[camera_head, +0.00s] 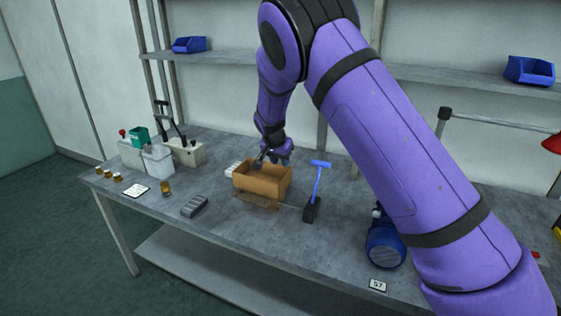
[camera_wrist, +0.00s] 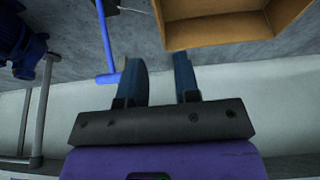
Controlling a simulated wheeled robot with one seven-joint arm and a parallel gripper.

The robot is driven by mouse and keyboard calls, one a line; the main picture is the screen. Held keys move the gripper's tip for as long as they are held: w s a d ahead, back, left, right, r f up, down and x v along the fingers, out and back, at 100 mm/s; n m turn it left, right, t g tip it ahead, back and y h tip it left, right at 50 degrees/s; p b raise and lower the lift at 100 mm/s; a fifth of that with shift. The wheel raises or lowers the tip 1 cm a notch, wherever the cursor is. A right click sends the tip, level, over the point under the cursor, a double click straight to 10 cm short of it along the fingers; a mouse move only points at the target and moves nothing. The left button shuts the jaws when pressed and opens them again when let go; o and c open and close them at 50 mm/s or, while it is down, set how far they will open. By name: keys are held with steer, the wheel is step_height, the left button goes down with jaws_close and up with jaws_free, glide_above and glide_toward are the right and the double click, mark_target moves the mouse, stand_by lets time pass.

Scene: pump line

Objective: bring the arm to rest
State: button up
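My purple arm (camera_head: 385,130) reaches over the bench from the right in the head view. My gripper (camera_wrist: 159,75) shows in the wrist view with its two blue-grey fingers apart and nothing between them. In the head view the gripper (camera_head: 265,160) is small and partly hidden, above the back edge of an open cardboard box (camera_head: 262,187). The box, which also shows in the wrist view (camera_wrist: 216,41), looks empty where I can see in. I cannot tell how much clearance there is between fingers and box.
A blue T-handled tool (camera_head: 318,178) stands in a black block right of the box. A blue motor-like unit (camera_head: 385,245) sits near my arm. A grey ribbed part (camera_head: 194,206), jars and containers (camera_head: 158,160) stand left. A shelf (camera_head: 225,57) runs behind the bench (camera_head: 235,228).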

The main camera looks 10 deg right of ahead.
stand_by(0.3)
steer(key=s+d+r+n+y, duration=0.15)
steer(key=s+d+r, duration=0.35)
steer(key=s+r, duration=0.6)
steer(key=s+d+r+n+y, duration=0.15)
steer(key=s+d+r, duration=0.35)
steer(key=s+r, duration=0.6)
steer(key=s+d+r+n, duration=0.1)
steer(key=s+r+n, duration=0.1)
steer(key=s, duration=1.1)
steer(key=s+d+r+n+t, duration=0.1)
steer(key=s+d+r+n, duration=0.1)
steer(key=s, duration=1.2)
steer(key=shift+d+r+t, duration=0.2)
steer(key=shift+r+t, duration=0.1)
steer(key=shift+r, duration=0.25)
